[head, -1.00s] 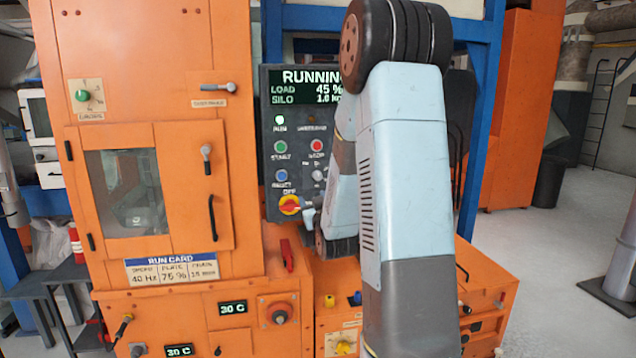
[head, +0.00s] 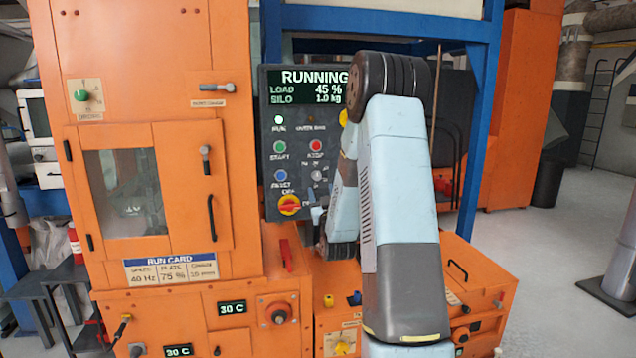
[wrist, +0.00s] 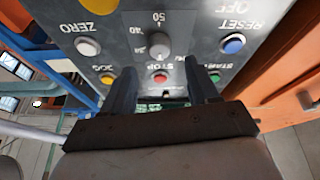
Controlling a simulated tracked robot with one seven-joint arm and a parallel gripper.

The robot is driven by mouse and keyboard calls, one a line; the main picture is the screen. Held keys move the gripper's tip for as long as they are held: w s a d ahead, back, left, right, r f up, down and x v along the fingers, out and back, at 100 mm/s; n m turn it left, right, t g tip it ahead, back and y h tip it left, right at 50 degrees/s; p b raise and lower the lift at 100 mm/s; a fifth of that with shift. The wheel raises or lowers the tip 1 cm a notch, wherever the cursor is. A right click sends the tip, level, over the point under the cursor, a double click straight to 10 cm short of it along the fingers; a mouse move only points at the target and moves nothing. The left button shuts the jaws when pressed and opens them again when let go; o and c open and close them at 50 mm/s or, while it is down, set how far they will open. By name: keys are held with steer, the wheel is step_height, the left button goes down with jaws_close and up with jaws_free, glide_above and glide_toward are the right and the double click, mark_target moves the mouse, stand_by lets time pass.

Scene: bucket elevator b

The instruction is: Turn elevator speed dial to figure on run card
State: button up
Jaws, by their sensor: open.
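The speed dial (head: 317,174) is a small grey knob on the dark control panel (head: 268,105). In the wrist view, upside down, the dial (wrist: 158,45) has 40 and 50 marked around it; I cannot read its setting clearly. My gripper (wrist: 162,78) is open, its two dark fingers apart below the dial in that picture, with the red stop button (wrist: 160,77) showing between them. The dial is not between the fingertips. In the head view my arm hides part of the panel's right side. The run card (head: 170,268) on the orange cabinet reads 40 Hz.
Around the dial are the blue reset button (wrist: 233,44), green start button (wrist: 214,77), white zero button (wrist: 88,47) and yellow jog button (wrist: 107,79). A red and yellow switch (head: 289,205) sits low on the panel. The screen (head: 308,88) reads RUNNING.

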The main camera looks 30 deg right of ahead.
mark_target(317, 178)
steer(key=x, duration=0.6)
steer(key=shift+w+d+r, duration=0.1)
steer(key=shift+w, duration=0.2)
steer(key=c, duration=1)
